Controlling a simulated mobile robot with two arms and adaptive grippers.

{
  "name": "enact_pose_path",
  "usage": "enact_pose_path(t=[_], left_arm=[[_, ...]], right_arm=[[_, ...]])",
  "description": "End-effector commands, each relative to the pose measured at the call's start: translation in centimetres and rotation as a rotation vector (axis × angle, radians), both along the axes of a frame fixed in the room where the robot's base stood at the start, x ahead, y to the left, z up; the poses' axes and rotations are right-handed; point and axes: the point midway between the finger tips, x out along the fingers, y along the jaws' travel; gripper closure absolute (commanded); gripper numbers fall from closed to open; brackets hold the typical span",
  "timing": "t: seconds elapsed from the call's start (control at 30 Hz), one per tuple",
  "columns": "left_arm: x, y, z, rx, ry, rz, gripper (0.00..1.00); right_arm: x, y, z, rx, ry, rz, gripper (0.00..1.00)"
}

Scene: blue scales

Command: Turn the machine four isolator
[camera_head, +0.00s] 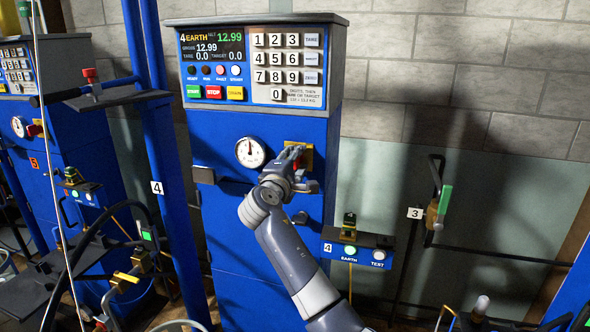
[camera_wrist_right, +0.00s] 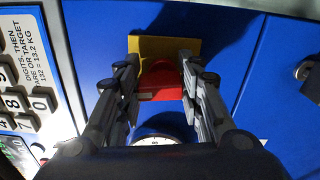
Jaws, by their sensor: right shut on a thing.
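The blue machine four (camera_head: 250,235) stands in the middle of the head view, with "4 EARTH" on its display. Its isolator is a red handle on a yellow plate (camera_head: 309,156), to the right of the round dial. In the right wrist view the red handle (camera_wrist_right: 160,82) sits between my fingers, in front of the yellow plate (camera_wrist_right: 165,46). My right gripper (camera_head: 292,160) is shut on this handle, and its fingers (camera_wrist_right: 160,85) touch both sides. In the head view the gripper hides much of the handle. My left gripper is not in view.
The round dial (camera_head: 250,152) lies just left of my right gripper. A keypad (camera_head: 287,66) and coloured buttons (camera_head: 213,92) are above. A small blue box with EARTH and TEST lights (camera_head: 357,247) juts out at lower right. Another blue machine (camera_head: 60,170) stands at left.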

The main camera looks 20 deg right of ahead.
Motion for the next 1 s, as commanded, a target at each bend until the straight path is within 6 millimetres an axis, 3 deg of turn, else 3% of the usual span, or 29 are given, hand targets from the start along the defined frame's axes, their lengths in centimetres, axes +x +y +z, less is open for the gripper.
enact_pose_path(t=[0.3, 0.87, 0.9, 0.97, 1.0], left_arm=[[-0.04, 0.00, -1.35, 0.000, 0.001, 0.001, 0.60], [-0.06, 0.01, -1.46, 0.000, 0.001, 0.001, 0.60], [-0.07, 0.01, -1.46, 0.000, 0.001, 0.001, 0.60], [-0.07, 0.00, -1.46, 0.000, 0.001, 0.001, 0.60], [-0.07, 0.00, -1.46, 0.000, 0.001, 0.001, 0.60]], right_arm=[[-0.01, -0.02, -0.20, 0.103, -0.067, 0.000, 0.90], [-0.02, -0.03, -0.13, 0.124, -0.081, 0.000, 0.90], [-0.02, -0.03, -0.13, 0.124, -0.081, 0.000, 0.57], [-0.02, -0.03, -0.13, 0.124, -0.081, 0.000, 0.45], [-0.02, -0.03, -0.13, 0.123, -0.081, 0.000, 0.45]])
